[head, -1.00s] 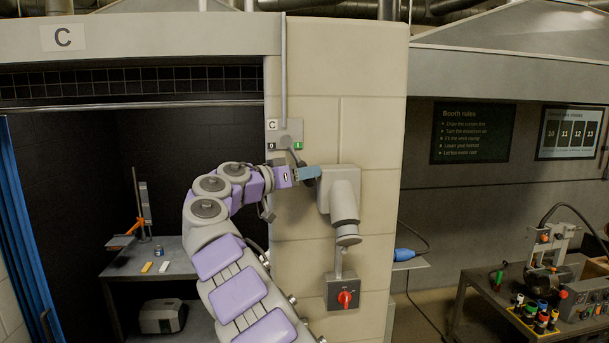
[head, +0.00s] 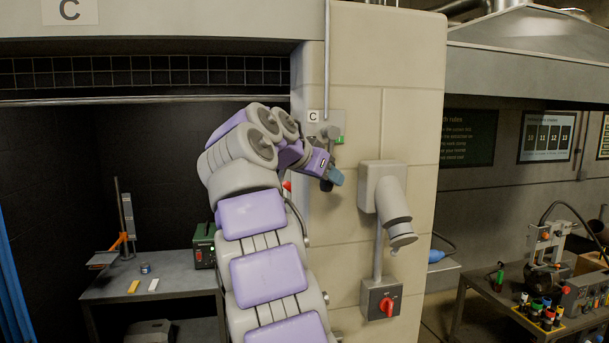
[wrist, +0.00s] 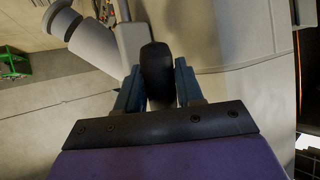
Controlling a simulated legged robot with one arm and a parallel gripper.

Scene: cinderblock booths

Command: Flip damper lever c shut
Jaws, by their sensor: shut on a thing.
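Damper lever c's grey plate (head: 327,130) is on the pale block pillar at the end of a conduit, with a white C label (head: 313,116) and a green mark at its right. My arm hides the left mark and most of the lever in the head view. My gripper (head: 335,178) is just below the plate, pointing right. In the wrist view a black rounded lever knob (wrist: 155,62) sits between the two blue fingers of my gripper (wrist: 155,82), which are shut on it. I cannot tell the lever's exact angle.
A grey jointed fitting (head: 390,200) juts from the pillar right of my gripper. A red rotary switch (head: 387,304) is below it. A booth table (head: 150,284) stands at left and a cluttered bench (head: 490,312) at right.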

